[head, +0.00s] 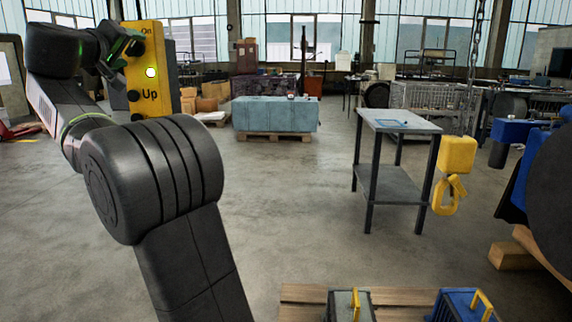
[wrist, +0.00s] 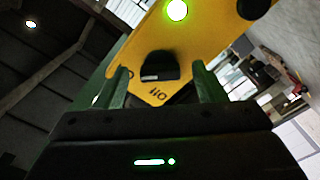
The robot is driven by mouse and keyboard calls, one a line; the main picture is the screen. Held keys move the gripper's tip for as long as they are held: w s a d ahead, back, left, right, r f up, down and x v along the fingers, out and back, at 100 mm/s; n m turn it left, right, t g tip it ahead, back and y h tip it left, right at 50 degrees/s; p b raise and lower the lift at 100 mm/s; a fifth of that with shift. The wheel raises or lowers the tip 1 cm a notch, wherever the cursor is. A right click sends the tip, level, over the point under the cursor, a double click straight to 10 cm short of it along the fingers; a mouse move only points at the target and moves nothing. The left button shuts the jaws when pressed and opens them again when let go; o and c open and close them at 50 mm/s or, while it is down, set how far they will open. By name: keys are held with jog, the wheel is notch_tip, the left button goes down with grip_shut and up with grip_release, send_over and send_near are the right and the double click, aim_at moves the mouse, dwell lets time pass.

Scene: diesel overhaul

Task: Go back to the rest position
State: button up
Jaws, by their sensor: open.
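My gripper (head: 124,47) is at the upper left in the head view, in front of the upper part of a yellow control box (head: 150,60). The box has "On" and "Up" labels, black knobs and a lit pale light (head: 151,72). In the wrist view my gripper (wrist: 160,85) has its two green fingers apart, with a black knob (wrist: 160,66) of the yellow box showing between them. I cannot tell whether the fingers touch the knob. The wrist view also shows the box's light glowing green (wrist: 177,10).
A small metal table (head: 400,122) stands right of centre. A yellow hook block (head: 457,155) hangs on a chain beside it. A covered pallet load (head: 275,115) stands farther back. A wooden pallet (head: 300,295) with two handled items lies in front. The middle floor is clear.

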jog(key=shift+w+r+n+p, duration=0.3)
jog(key=shift+w+p, duration=0.2)
jog(key=shift+w, duration=0.1)
jog(key=shift+s+d+n+p, duration=0.15)
jog(key=shift+s+n+p, duration=0.1)
jog(key=shift+n+p, duration=0.75)
jog(key=shift+w+n+p, duration=0.15)
jog(key=shift+n+p, duration=0.55)
jog(key=shift+n, duration=0.4)
jog(key=n+p, duration=0.4)
jog(key=shift+r, duration=0.15)
jog(key=n+p, duration=0.7)
jog(key=p, duration=0.1)
jog(key=shift+r, duration=0.15)
jog(key=n+p, duration=0.1)
jog(key=p, duration=0.2)
jog(key=shift+n, duration=0.4)
jog(key=shift+f, duration=0.2)
